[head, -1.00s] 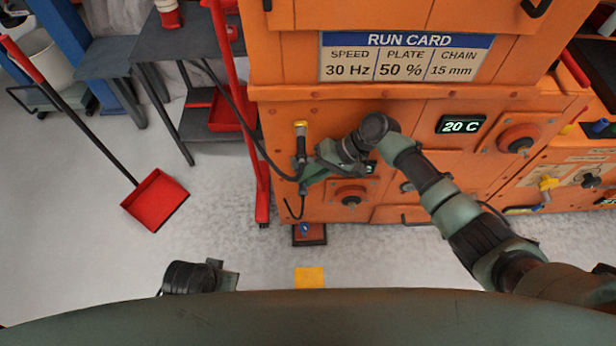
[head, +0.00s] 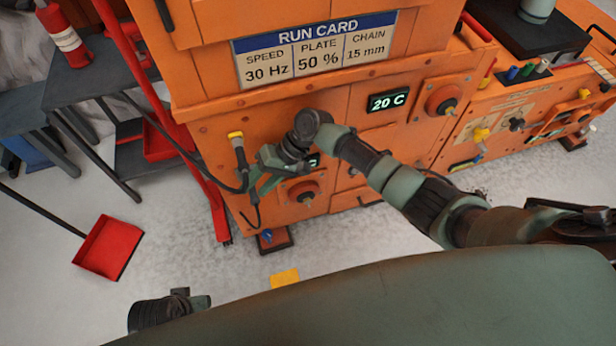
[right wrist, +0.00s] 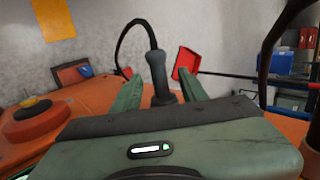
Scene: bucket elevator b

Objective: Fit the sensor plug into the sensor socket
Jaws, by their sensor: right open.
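In the right wrist view the dark plug (right wrist: 157,72) shows between the two spread fingers (right wrist: 160,90); contact is not visible. The palm hides part of its base. I cannot tell which fitting is the sensor socket. My left gripper (head: 192,300) is low at the left, its jaws unclear.
A red round fitting (head: 303,192) sits right of the gripper, below a small display. A larger red round fitting (head: 444,99) is beside the 20 C display (head: 388,102). A red post (head: 207,190) and dark shelf (head: 90,90) stand left. Floor in front is mostly clear.

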